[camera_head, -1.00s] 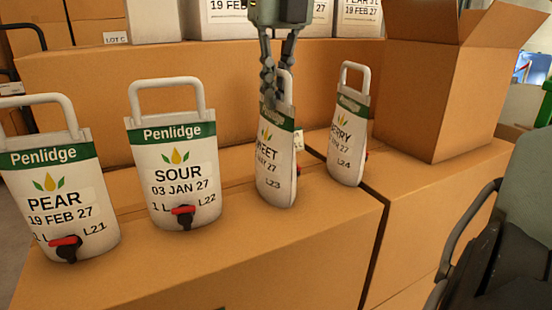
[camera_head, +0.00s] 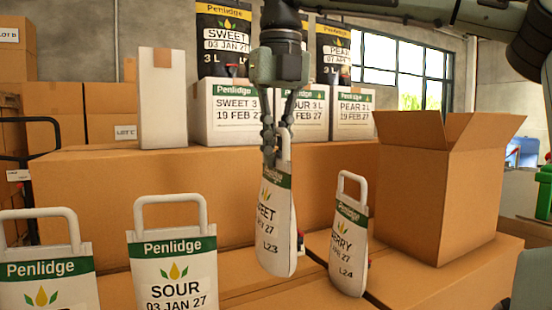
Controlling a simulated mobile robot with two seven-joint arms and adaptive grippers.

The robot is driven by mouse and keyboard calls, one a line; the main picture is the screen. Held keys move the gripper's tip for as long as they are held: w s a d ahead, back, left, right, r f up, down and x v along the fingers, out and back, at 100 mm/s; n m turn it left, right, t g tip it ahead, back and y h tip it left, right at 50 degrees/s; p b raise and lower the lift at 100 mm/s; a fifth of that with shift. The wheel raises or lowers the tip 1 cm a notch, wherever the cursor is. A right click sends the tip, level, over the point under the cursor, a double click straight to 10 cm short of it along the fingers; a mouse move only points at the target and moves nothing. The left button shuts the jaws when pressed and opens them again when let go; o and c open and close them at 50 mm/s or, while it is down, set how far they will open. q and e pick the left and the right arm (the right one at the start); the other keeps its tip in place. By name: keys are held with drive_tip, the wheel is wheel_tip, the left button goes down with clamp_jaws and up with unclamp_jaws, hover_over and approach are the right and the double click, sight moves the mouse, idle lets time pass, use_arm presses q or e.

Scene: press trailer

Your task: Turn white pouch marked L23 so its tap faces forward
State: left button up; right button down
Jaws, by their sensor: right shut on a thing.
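The white pouch marked L23 (camera_head: 274,235) has a green Penlidge band and a white loop handle. It hangs upright, its lower edge raised above the box top. It is turned, so its printed face shows narrowly at a slant. A small dark and red part, seemingly its tap (camera_head: 300,241), shows at its right edge. My right gripper (camera_head: 269,158) comes from above and is shut on the pouch's upper part by the handle; the exact contact is partly hidden. My left gripper is not in view.
Pouch L24 (camera_head: 347,243) stands close on the right, also turned. The SOUR pouch (camera_head: 172,265) and another pouch (camera_head: 45,285) stand on the left, facing me. An open carton (camera_head: 440,190) stands at right. Large boxes (camera_head: 95,200) and white cartons (camera_head: 353,112) are behind.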

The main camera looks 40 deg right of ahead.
sight(274, 181)
wheel_tip(274, 181, down, 4)
drive_tip(key=m+p, duration=0.1)
drive_tip(key=m, duration=0.4)
drive_tip(key=shift+a, duration=0.1)
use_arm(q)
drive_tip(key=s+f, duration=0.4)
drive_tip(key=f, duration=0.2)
use_arm(e)
drive_tip(key=shift+s+a+f+m+h, duration=0.1)
drive_tip(key=shift+f+m+h, duration=0.2)
drive_tip(key=shift+f+m, duration=0.6)
drive_tip(key=m, duration=0.4)
drive_tip(key=shift+g, duration=0.4)
drive_tip(key=m, duration=0.4)
drive_tip(key=shift+g, duration=0.3)
drive_tip(key=shift+f, duration=0.15)
drive_tip(key=shift+f+b, duration=0.35)
drive_tip(key=shift+f, duration=0.15)
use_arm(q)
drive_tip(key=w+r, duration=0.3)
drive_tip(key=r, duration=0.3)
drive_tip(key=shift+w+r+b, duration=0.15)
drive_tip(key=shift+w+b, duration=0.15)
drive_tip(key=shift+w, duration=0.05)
use_arm(e)
drive_tip(key=shift+f, duration=0.4)
